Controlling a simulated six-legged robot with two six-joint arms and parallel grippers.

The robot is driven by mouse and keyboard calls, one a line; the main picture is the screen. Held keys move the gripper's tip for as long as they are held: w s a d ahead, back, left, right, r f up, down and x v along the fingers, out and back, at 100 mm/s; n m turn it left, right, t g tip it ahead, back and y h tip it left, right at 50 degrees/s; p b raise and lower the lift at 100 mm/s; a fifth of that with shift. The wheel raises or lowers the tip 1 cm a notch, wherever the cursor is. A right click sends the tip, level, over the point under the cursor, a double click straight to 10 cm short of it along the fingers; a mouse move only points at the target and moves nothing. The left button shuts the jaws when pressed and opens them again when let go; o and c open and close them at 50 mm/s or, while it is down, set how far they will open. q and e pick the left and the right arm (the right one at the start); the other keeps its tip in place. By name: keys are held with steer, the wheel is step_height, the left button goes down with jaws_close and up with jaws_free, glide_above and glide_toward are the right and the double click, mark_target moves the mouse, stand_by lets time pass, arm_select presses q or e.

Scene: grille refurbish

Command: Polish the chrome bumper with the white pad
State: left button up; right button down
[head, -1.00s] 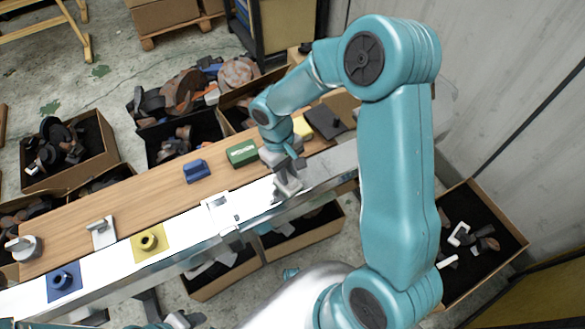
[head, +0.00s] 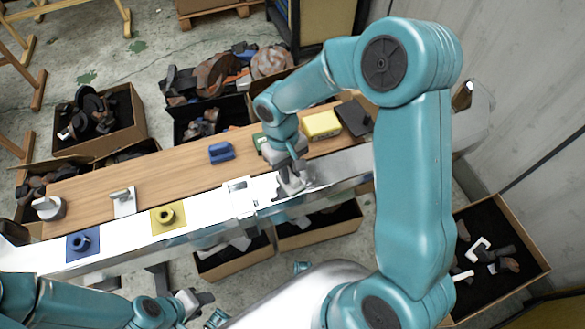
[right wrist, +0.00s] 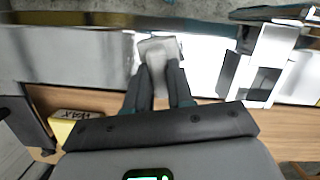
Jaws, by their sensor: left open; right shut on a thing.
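The long chrome bumper (head: 339,168) lies along the near edge of the wooden bench, with a bright glare over its middle and left. My right gripper (head: 288,166) is shut on the pale grey-white pad (head: 293,187). The pad is at the bumper's face, right of a white bracket-like fitting (head: 239,197); I cannot tell whether it touches. In the right wrist view the pad (right wrist: 160,48) sits between the two dark fingers, over the shiny metal. My left gripper (head: 203,302) is open and empty, low in front of the bumper.
A blue pad (head: 82,244) and a yellow pad (head: 168,217) are on the left part of the bumper. The wooden bench (head: 80,186) holds a blue block (head: 221,153), a yellow wax block (head: 321,124) and a grey handled plate (head: 123,203). Scrap boxes surround it.

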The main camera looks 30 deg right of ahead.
steer(key=shift+r+p, duration=2.25)
steer(key=shift+r, duration=0.75)
steer(key=shift+r+p, duration=1.2)
steer(key=shift+r, duration=0.4)
steer(key=shift+f, duration=0.1)
steer(key=shift+w+d+f+b, duration=0.1)
steer(key=shift+w+f+b, duration=0.1)
steer(key=shift+f+b, duration=0.85)
steer(key=shift+w+f+b, duration=0.25)
steer(key=shift+f+b, duration=0.55)
steer(key=shift+f, duration=0.5)
steer(key=shift+w+d+f+b, duration=0.1)
steer(key=shift+w+f+b, duration=0.1)
steer(key=shift+f+b, duration=0.85)
steer(key=shift+f+b, duration=0.65)
steer(key=shift+f, duration=0.45)
